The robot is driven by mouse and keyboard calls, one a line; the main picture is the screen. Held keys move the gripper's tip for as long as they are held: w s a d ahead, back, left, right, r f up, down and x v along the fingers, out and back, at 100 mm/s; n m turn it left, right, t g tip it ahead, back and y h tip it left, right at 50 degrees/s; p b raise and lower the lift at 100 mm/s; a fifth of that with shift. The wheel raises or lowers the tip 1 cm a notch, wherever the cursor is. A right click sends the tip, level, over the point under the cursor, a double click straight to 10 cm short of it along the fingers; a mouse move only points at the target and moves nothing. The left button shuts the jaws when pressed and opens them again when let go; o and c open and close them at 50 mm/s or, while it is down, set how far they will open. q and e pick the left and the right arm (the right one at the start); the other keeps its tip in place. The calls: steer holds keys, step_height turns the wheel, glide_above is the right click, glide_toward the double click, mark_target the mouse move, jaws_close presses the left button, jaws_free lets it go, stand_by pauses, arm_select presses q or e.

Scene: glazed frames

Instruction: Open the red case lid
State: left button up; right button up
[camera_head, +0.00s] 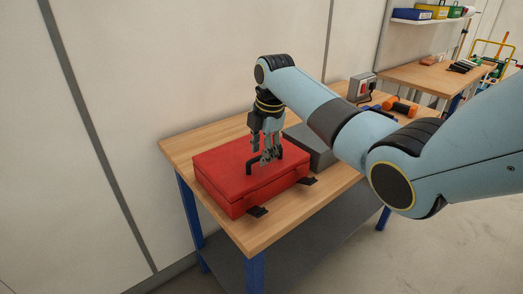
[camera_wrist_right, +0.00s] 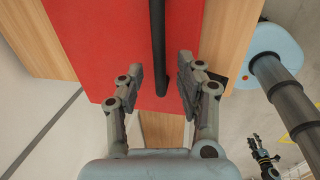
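The red case (camera_head: 225,179) lies on the wooden table (camera_head: 180,147) with its lid shut. A black bar handle (camera_head: 250,168) stands on the lid, and two black latches (camera_head: 257,211) jut from the front edge. My right gripper (camera_head: 267,156) points down over the lid at the handle. In the right wrist view the fingers of my right gripper (camera_wrist_right: 162,84) are apart, with the black handle (camera_wrist_right: 158,40) between them; neither finger visibly touches it.
A grey box (camera_head: 309,145) stands close behind the case on the right. Farther along are a grey device with a red part (camera_head: 362,86) and an orange-and-black tool (camera_head: 400,106). The wall runs along the left. Bare table top lies in front of the case.

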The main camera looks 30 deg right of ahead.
steer(key=shift+f, duration=0.35)
jaws_close()
